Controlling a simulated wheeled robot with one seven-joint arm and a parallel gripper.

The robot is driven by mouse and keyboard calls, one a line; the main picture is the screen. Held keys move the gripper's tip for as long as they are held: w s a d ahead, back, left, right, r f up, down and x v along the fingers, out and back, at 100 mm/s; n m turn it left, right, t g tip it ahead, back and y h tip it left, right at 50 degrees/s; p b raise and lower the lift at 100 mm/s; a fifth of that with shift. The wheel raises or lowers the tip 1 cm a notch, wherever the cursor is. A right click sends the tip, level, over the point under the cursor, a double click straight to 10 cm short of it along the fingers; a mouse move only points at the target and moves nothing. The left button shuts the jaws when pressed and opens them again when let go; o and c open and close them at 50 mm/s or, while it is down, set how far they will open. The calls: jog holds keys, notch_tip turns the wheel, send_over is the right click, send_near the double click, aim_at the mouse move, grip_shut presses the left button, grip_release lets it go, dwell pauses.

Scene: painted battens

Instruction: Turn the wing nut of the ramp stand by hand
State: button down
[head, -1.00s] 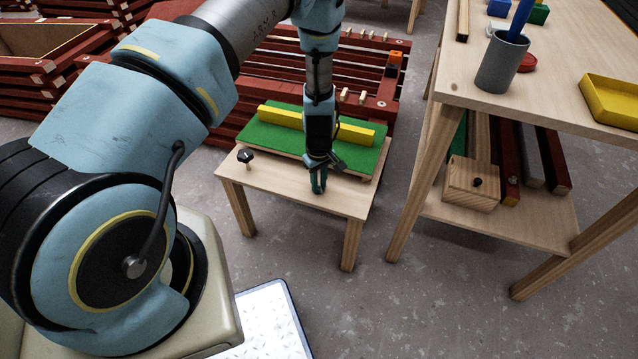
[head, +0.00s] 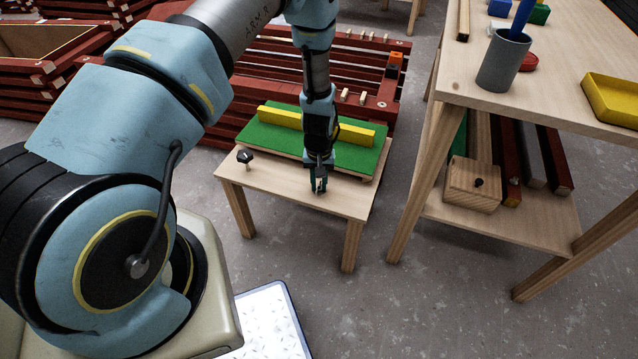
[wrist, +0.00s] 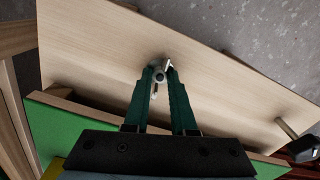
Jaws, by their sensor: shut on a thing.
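The ramp stand is a low wooden table (head: 285,192) with a green board (head: 258,131) on top and a yellow batten (head: 355,135) along it. My gripper (head: 319,188) points down at the stand's front edge, right of its middle. In the wrist view, my gripper (wrist: 160,78) has its two green fingers shut on the small metal wing nut (wrist: 160,69), one finger on each side. The wing nut sits on a post above the bare wood. In the head view my fingers hide most of it.
A black knob (head: 245,156) stands at the stand's left end and also shows in the wrist view (wrist: 298,138). A workbench (head: 450,95) with a grey cup (head: 503,62) and yellow tray (head: 612,98) is to the right. Red battens (head: 350,60) are stacked behind.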

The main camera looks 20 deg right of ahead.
aim_at(319, 188)
dwell(0.4)
jog(key=c, duration=0.7)
grip_release()
jog(key=shift+c, duration=0.2)
notch_tip(319, 188, up, 11)
jog(key=shift+f, duration=0.1)
